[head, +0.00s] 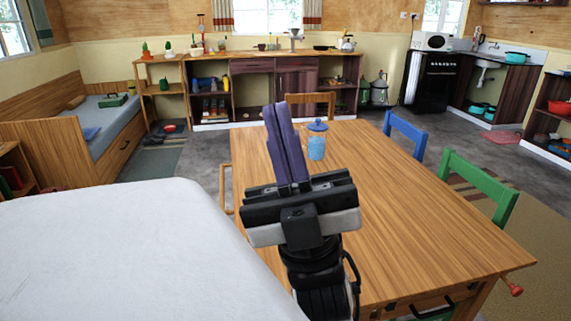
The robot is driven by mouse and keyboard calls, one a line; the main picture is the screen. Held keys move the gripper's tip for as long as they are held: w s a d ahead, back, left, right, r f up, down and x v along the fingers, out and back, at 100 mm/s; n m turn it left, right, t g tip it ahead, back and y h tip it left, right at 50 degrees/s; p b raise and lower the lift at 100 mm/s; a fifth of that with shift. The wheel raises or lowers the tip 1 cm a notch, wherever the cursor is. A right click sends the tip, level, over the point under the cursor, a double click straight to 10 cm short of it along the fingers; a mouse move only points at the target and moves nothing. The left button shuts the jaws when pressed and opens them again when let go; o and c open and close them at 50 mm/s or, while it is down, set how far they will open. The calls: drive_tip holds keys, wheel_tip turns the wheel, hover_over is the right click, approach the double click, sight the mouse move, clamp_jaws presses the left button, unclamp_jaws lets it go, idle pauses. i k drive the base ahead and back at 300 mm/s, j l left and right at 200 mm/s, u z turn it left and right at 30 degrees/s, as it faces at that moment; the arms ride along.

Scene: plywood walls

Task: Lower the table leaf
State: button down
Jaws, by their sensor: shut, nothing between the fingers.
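The wooden table (420,220) fills the middle and right of the head view. Its visible top looks flat and level, and I cannot make out a seam or hinge marking off a leaf. A black handle (432,311) shows under its near edge, and a red knob (515,290) sticks out at its near right corner. My gripper (276,108) is in front of the table's left part in the picture, fingers pointing up and away. The purple fingers are shut together with nothing between them. The gripper and wrist hide part of the tabletop and its left edge.
A blue lidded jar (317,143) stands on the table, just right of my fingers. Chairs in blue (406,134), green (480,184) and wood (310,103) surround the table. A bed (95,125) is at the left.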

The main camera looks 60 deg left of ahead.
sight(251, 164)
drive_tip(key=u, duration=1.8)
drive_tip(key=i+j, duration=0.55)
drive_tip(key=j, duration=0.2)
drive_tip(key=i+j+z, duration=0.1)
drive_tip(key=i+j, duration=0.2)
drive_tip(key=j, duration=0.1)
